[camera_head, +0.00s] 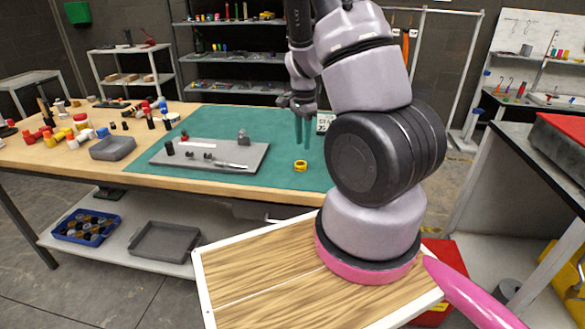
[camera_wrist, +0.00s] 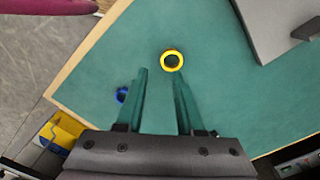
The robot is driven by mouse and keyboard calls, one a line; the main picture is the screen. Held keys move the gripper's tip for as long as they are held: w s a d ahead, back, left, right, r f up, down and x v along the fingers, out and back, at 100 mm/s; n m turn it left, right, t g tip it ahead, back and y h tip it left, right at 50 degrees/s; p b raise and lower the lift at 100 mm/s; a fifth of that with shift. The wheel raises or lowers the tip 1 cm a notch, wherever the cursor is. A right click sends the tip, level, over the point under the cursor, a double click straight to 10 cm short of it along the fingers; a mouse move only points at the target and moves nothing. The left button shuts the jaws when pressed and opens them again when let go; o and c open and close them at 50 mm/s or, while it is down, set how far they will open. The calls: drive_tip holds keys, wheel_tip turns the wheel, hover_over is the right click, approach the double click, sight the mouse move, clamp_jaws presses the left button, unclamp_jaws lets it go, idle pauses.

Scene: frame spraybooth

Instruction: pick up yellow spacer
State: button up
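The yellow spacer (camera_head: 300,165) is a small ring lying flat on the green mat (camera_head: 290,128), right of the grey plate. In the wrist view the yellow spacer (camera_wrist: 172,60) shows as a yellow ring with a dark centre, just beyond and between my fingertips. My gripper (camera_head: 303,131) points down above the mat, above the spacer in the head view. In the wrist view its two green fingers (camera_wrist: 161,76) are spread apart with nothing between them. The spacer is fully visible and not touched.
A grey plate (camera_head: 230,148) with several small parts lies left of the spacer. A blue ring (camera_wrist: 121,95) lies left of my fingers. A grey tray (camera_head: 113,147) and several red, yellow and white parts stand at the table's left. The mat around the spacer is clear.

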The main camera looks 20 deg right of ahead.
sight(303, 162)
wheel_tip(303, 162, down, 4)
drive_tip(key=shift+f, duration=0.2)
drive_tip(key=f, duration=0.3)
drive_tip(key=w+f, duration=0.1)
drive_tip(key=f, duration=0.1)
drive_tip(key=shift+d+f, duration=0.1)
drive_tip(key=shift+d, duration=0.25)
clamp_jaws()
idle(1.0)
